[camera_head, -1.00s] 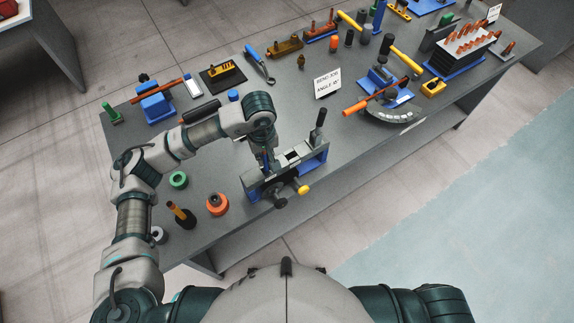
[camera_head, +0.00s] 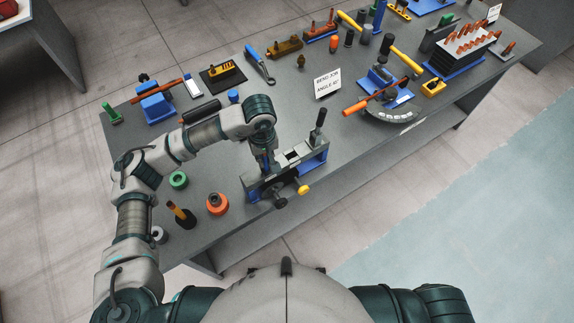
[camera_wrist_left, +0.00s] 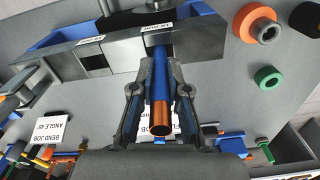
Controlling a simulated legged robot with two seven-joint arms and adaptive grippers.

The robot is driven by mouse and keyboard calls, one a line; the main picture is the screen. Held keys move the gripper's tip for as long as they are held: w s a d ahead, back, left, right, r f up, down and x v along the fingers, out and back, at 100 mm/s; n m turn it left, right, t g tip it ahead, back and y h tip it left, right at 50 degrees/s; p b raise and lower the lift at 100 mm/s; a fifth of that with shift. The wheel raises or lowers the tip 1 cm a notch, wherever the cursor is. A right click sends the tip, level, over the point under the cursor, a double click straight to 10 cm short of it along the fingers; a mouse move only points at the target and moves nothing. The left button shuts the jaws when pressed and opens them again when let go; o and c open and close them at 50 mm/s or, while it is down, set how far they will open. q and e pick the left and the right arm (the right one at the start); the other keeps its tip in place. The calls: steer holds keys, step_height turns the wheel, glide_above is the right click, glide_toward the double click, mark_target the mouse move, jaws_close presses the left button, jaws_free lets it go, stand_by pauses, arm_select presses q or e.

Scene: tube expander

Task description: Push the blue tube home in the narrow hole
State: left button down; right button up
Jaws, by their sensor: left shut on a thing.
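The blue tube (camera_wrist_left: 160,72) shows best in the left wrist view, with a bare copper-coloured end (camera_wrist_left: 160,118) towards the camera. Its far end meets the grey expander block (camera_wrist_left: 195,42) beside a small label; how deep it sits in the hole is hidden. My left gripper (camera_wrist_left: 160,92) is shut on the tube, one finger on each side. In the head view, my left gripper (camera_head: 264,160) is over the left end of the tube expander (camera_head: 311,163), which has a blue base, an upright black-handled lever and a yellow knob. My right gripper is not in view.
A green ring (camera_head: 178,180), an orange ring (camera_head: 217,203) and a dark stand with an orange-handled tool (camera_head: 182,214) are left of the expander. A bend-job sign (camera_head: 327,83) stands behind it. The table's front edge is close in front.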

arm_select(q)
steer(key=shift+f, duration=0.25)
jaws_free()
stand_by(1.0)
